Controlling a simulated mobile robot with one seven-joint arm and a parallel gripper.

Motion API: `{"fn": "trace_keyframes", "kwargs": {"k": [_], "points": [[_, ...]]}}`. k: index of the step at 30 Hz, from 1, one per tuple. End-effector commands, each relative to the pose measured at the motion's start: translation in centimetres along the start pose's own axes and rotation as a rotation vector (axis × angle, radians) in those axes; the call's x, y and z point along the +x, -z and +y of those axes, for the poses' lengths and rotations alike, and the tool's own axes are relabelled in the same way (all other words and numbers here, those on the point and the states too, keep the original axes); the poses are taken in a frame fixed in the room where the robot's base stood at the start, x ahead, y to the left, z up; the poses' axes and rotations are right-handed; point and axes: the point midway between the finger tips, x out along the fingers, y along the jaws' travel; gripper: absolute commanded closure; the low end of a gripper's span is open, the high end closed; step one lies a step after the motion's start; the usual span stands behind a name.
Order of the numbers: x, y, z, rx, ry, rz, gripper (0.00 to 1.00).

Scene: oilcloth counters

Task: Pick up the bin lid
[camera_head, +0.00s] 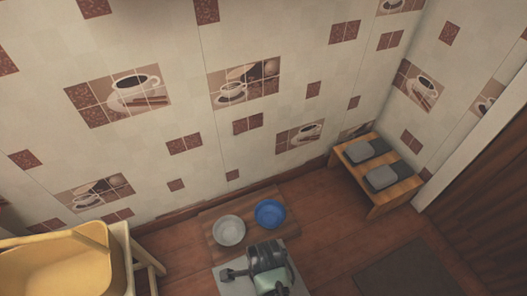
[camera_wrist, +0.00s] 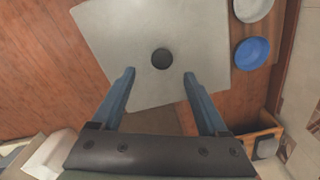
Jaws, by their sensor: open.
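The bin lid appears to be a pale grey square panel (camera_wrist: 125,40) with a round black knob (camera_wrist: 161,59) at its middle, seen from above in the wrist view. It lies below my gripper (camera_wrist: 159,75), whose two blue fingers are spread apart with nothing between them. The knob shows just beyond the fingertips, roughly centred between them; how far below it is I cannot tell. In the head view part of the lid (camera_head: 232,287) shows beside my arm, which hides the knob and the rest.
A grey bowl (camera_head: 229,231) and a blue bowl (camera_head: 270,213) stand close beyond the lid, on a wooden board near the wall. A low wooden bench (camera_head: 385,204) with grey slippers is at right. A yellow basin (camera_head: 60,265) on a stand is at left. A dark mat (camera_head: 405,272) lies at lower right.

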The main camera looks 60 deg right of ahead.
Motion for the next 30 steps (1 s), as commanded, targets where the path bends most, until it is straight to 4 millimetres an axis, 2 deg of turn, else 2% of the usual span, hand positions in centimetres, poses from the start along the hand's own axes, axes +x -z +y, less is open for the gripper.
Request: {"fn": "trace_keyframes", "kwargs": {"k": [8,16,24,30], "points": [[1.9,-0.1,-0.1,-0.002,0.001,0.000,0.23],[5.7,-0.3,-0.2,-0.001,0.001,0.000,0.23],[5.8,-0.3,-0.3,-0.002,0.004,-0.001,0.23],[5.8,-0.3,-0.3,-0.002,0.003,-0.001,0.59]]}}
